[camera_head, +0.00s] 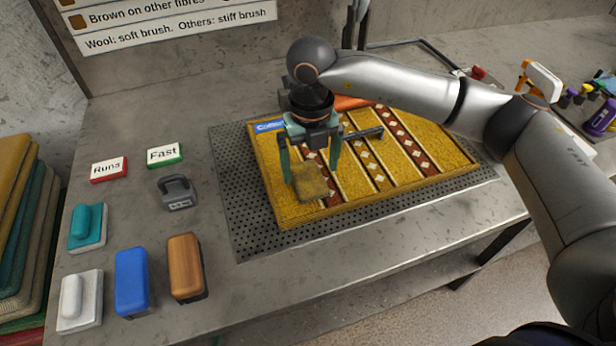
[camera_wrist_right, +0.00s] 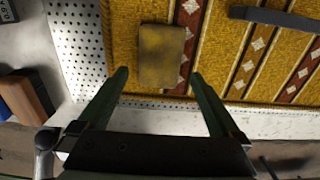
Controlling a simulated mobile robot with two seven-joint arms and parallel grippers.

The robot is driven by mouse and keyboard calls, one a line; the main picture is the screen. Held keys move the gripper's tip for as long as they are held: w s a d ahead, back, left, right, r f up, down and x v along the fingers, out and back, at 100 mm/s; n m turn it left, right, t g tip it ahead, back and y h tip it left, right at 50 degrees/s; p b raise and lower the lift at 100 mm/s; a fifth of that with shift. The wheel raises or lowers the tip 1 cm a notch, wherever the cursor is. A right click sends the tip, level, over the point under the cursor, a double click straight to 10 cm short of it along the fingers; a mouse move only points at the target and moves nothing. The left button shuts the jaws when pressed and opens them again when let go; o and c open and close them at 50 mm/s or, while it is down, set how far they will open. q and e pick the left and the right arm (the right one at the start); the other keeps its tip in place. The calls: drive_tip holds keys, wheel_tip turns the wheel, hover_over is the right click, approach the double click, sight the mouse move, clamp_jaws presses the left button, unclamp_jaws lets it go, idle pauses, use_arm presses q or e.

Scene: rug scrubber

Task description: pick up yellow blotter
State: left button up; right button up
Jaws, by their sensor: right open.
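The yellow blotter (camera_head: 312,184) is a small, mottled yellow-brown flat block on the near left part of the patterned rug (camera_head: 440,150). In the right wrist view the blotter (camera_wrist_right: 161,56) lies just beyond the fingertips, roughly centred between them. My right gripper (camera_head: 311,172) is open over the blotter, with one green finger toward each side. The wrist view shows the open fingers (camera_wrist_right: 160,75) with nothing held between them. I cannot tell how high the fingertips are above the rug. My left gripper is not in view.
The rug lies on a perforated mat (camera_head: 240,190). A dark bar (camera_head: 363,133) is over the rug beside the gripper. At left stand a grey weight (camera_head: 178,192), a brown brush (camera_head: 185,266), a blue block (camera_head: 131,282) and teal and white handled tools. Bare table lies in front.

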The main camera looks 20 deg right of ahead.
sight(310, 181)
wheel_tip(310, 181, down, 4)
drive_tip(key=shift+r, duration=0.2)
drive_tip(key=c, duration=1.4)
drive_tip(key=shift+r, duration=0.15)
